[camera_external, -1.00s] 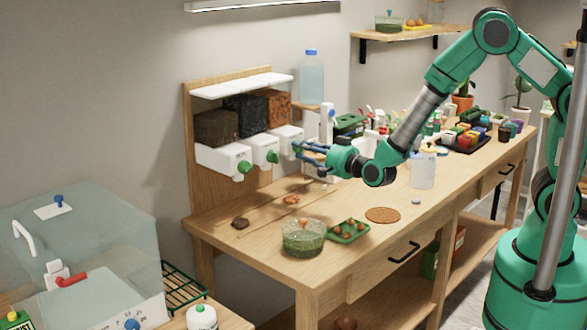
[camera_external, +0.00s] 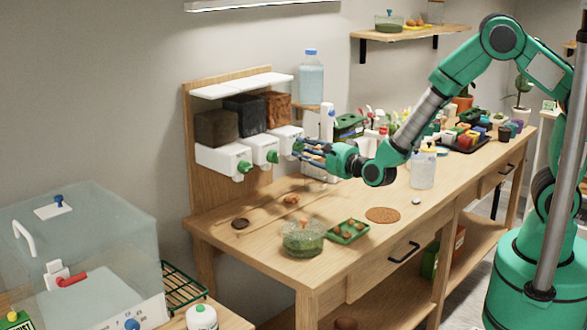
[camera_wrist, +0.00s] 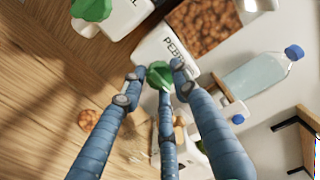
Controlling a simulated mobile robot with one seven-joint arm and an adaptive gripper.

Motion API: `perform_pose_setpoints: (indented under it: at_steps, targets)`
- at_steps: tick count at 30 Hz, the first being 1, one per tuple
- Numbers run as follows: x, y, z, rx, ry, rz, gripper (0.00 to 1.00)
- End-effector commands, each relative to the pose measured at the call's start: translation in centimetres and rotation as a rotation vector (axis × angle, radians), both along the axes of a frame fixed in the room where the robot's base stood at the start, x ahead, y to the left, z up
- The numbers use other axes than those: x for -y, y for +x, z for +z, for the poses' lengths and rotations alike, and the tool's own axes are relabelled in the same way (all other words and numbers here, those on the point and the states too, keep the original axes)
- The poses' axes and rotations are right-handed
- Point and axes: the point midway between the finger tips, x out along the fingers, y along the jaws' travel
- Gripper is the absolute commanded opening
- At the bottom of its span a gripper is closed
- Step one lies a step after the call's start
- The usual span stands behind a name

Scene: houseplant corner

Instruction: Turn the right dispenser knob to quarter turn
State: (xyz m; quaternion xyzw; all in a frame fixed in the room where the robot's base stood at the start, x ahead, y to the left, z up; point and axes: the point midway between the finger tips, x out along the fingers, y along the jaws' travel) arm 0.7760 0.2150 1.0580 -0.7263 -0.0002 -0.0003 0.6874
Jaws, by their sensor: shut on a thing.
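The right dispenser (camera_external: 284,133) is a white-fronted bin with reddish-brown filling, last in a row of three on a wooden stand. In the wrist view its white front (camera_wrist: 150,47) carries a partly hidden label beginning "PEB". Its green knob (camera_wrist: 158,75) sits between my fingertips. My gripper (camera_external: 299,148) has blue jointed fingers and reaches in from the right. In the wrist view the gripper (camera_wrist: 156,74) is shut on the knob, with fingertips on both sides and a third finger below it. The knob's exact angle is hard to tell.
The left knob (camera_external: 244,166) and middle knob (camera_external: 272,156) stick out nearby. A water bottle (camera_external: 311,76) stands behind the right dispenser. Below are a glass bowl (camera_external: 303,240), a green tray (camera_external: 348,238) and a cork mat (camera_external: 383,215) on the bench.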

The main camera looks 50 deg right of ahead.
Motion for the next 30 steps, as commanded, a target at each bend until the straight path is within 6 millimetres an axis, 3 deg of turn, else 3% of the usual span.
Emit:
perform_pose_setpoints:
  at_steps: [18, 19, 21, 30]
  targets:
    - [0.05, -0.09, -0.28, -0.004, 0.055, 0.000, 0.04]
    - [0.03, -0.09, -0.27, -0.004, 0.055, 0.000, 0.36]
    - [0.03, -0.08, -0.25, -0.004, 0.055, 0.000, 0.49]
    - [0.02, -0.05, -0.10, -0.002, 0.055, 0.000, 0.49]
